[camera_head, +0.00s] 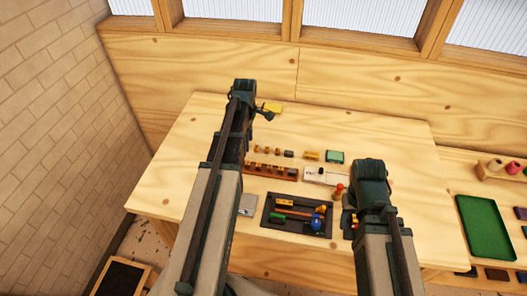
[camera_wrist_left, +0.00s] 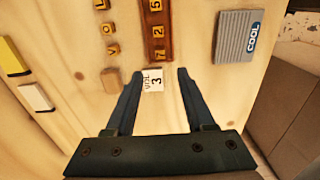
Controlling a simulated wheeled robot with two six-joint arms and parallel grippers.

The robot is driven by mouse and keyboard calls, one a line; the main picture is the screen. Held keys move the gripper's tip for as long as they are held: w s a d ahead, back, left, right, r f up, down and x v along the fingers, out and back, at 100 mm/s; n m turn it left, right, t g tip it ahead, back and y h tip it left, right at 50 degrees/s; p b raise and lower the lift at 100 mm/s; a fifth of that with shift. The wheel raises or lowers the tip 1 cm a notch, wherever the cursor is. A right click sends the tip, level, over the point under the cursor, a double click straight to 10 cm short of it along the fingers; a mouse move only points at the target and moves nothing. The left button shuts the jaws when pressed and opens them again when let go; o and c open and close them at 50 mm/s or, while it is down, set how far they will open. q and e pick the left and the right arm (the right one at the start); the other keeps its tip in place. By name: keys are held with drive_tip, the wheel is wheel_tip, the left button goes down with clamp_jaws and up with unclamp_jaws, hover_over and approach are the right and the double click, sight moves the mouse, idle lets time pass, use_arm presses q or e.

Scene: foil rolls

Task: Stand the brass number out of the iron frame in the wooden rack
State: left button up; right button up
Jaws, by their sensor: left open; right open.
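The wooden rack (camera_head: 283,174) is a long reddish-brown bar in the middle of the table with brass pieces standing in it. In the left wrist view the rack (camera_wrist_left: 158,58) shows several brass digits, among them 5, 2 and 7. The dark iron frame (camera_head: 268,222) lies nearer me, holding brass-coloured pieces (camera_head: 283,202), an orange strip and a blue knob (camera_head: 316,222); no digit is readable there. My left gripper (camera_wrist_left: 157,74) is open and empty, its fingertips either side of a white "VOL 3" label at the rack's end. My right gripper (camera_head: 350,222) is open right of the frame, its fingers mostly hidden.
Brass letters (camera_wrist_left: 112,48) and a plain block (camera_wrist_left: 110,80) lie beside the rack. A grey "COOL" pad (camera_wrist_left: 232,45) lies on its other side. A green block (camera_head: 335,157) and white card (camera_head: 318,178) lie further right. A green tray (camera_head: 480,228) is on the neighbouring table.

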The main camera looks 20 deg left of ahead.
use_arm(q)
drive_tip(key=shift+d, duration=0.1)
drive_tip(key=s+d+m, duration=0.5)
drive_tip(key=d+m, duration=0.3)
drive_tip(key=d, duration=0.1)
drive_tip(key=s+d+m, duration=0.6)
drive_tip(key=d+m, duration=0.2)
drive_tip(key=d, duration=0.2)
drive_tip(key=s+d+m+y, duration=0.1)
drive_tip(key=s+d+m, duration=0.4)
drive_tip(key=d+m, duration=0.3)
drive_tip(key=shift+s+d, duration=0.35)
drive_tip(key=shift+d, duration=0.9)
